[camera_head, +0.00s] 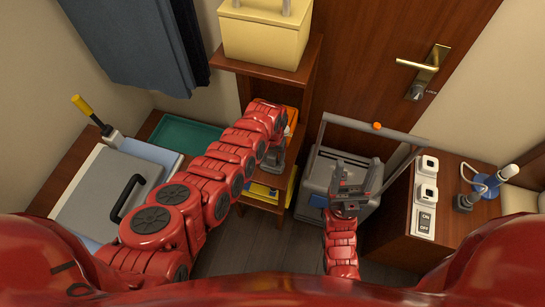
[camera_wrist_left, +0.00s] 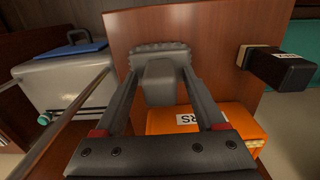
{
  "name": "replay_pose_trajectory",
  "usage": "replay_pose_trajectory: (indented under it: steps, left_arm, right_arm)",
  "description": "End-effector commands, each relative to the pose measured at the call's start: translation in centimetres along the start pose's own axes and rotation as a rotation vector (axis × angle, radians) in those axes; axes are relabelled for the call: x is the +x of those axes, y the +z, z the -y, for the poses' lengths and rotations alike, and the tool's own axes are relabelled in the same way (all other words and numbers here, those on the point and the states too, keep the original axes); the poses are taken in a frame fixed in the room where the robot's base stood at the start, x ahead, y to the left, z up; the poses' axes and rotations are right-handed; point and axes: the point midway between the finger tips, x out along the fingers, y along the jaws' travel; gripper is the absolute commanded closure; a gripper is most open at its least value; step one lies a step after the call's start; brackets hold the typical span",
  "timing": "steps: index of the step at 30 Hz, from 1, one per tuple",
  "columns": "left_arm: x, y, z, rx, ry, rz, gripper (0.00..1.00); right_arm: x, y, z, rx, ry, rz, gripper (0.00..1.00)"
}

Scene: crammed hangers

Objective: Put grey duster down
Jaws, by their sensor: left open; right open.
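A grey block with a wide ribbed end, which looks like the grey duster (camera_wrist_left: 160,80), is between the fingers of my left gripper (camera_wrist_left: 162,90) in the left wrist view. The jaws are open around it; I cannot tell whether either finger touches it. In the head view my left gripper (camera_head: 273,158) is at the narrow wooden shelf (camera_head: 262,72), and the duster cannot be told apart there. My right gripper (camera_head: 347,190) is open and empty, in front of or above the grey wheeled case (camera_head: 318,180).
An orange box (camera_wrist_left: 195,122) lies close by the left fingers, with a black labelled object (camera_wrist_left: 280,68) to the right. A low cabinet at left carries a grey case (camera_head: 100,185) and a teal tray (camera_head: 185,135). Switches (camera_head: 424,222) stand on the right cabinet.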

Motion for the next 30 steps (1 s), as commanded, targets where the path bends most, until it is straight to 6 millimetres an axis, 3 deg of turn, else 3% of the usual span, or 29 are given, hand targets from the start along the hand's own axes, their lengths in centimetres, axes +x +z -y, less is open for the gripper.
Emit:
replay_pose_trajectory:
  steps: [6, 18, 30]
  left_arm:
    - [-2.4, 0.1, -0.1, -0.003, 0.004, 0.000, 0.28]
    - [-6.1, 0.0, -0.1, -0.001, 0.001, -0.001, 0.28]
    - [-7.0, 0.1, 0.0, -0.001, 0.001, 0.001, 0.28]
  right_arm:
    - [1.0, -0.2, -0.1, 0.000, 0.000, 0.000, 0.33]
    - [-0.1, 0.0, 0.0, 0.000, 0.000, 0.000, 0.33]
    - [-0.2, 0.0, 0.0, 0.000, 0.000, 0.000, 0.33]
